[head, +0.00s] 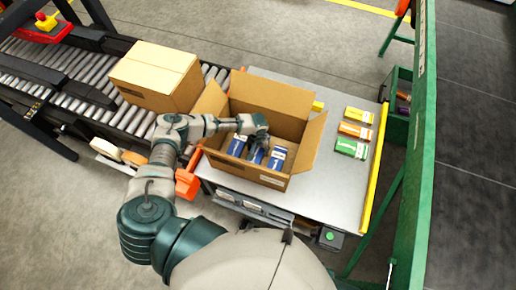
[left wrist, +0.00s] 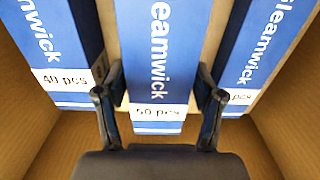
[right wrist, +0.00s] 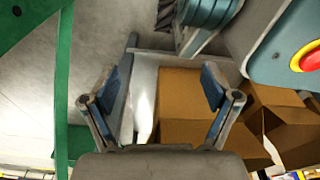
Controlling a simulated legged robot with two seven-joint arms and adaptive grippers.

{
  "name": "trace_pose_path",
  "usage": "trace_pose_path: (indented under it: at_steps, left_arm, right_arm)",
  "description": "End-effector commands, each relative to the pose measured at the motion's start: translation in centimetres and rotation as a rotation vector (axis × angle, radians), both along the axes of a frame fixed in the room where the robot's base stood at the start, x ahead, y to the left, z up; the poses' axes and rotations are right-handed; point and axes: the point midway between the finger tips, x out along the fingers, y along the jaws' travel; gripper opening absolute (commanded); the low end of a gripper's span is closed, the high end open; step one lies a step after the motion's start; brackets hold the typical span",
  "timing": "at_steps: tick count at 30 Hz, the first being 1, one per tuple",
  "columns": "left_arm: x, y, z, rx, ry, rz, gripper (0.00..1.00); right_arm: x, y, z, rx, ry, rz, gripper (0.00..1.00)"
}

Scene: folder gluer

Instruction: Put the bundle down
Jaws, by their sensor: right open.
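A blue and white bundle (left wrist: 158,60) marked "50 pcs" stands between the fingers of my left gripper (left wrist: 160,100), whose pads appear to touch its two sides. In the head view my left gripper (head: 258,138) reaches down into the open carton (head: 262,174) and partly hides this bundle (head: 254,156). Two similar bundles flank it in the carton, one on the left (head: 237,145) and one on the right (head: 276,158). I cannot tell whether the middle bundle touches the carton floor. My right gripper (right wrist: 160,85) is open and empty, outside the head view.
The carton stands on a grey metal table (head: 325,190) with a yellow right edge (head: 375,170). Small green (head: 352,148), orange (head: 355,130) and yellow (head: 358,115) packs lie there. A closed carton (head: 155,75) sits on the roller conveyor (head: 75,75). A green post (head: 420,150) stands right.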

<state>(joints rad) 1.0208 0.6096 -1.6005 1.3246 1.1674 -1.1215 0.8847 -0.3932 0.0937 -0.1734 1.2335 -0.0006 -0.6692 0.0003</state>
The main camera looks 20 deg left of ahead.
Motion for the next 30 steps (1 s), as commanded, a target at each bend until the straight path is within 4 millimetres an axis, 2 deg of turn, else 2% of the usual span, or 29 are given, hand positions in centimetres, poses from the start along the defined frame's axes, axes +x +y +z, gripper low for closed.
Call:
trace_pose_path:
  at_steps: [10, 14, 17, 24, 30]
  left_arm:
    - [0.0, 0.0, 0.0, 0.000, 0.000, 0.000, 0.87]
    - [0.0, 0.0, 0.9, 0.000, 0.000, 0.000, 0.87]
    - [0.1, 0.0, 2.6, -0.001, -0.001, 0.000, 0.87]
    - [0.1, 0.0, 8.1, -0.002, -0.002, 0.000, 0.87]
    - [0.1, -0.1, 11.2, -0.001, 0.000, 0.000, 0.87]
  right_arm:
    - [0.0, 0.0, 0.0, 0.000, 0.001, 0.001, 0.87]
    - [0.0, 0.0, 0.2, 0.001, -0.004, 0.001, 0.87]
    - [-1.0, -0.1, -0.6, 0.001, 0.004, 0.001, 0.87]
    - [-3.5, -0.6, -1.8, -0.002, 0.015, 0.005, 0.87]
    - [-4.7, -0.8, -2.3, -0.003, 0.021, 0.007, 0.87]
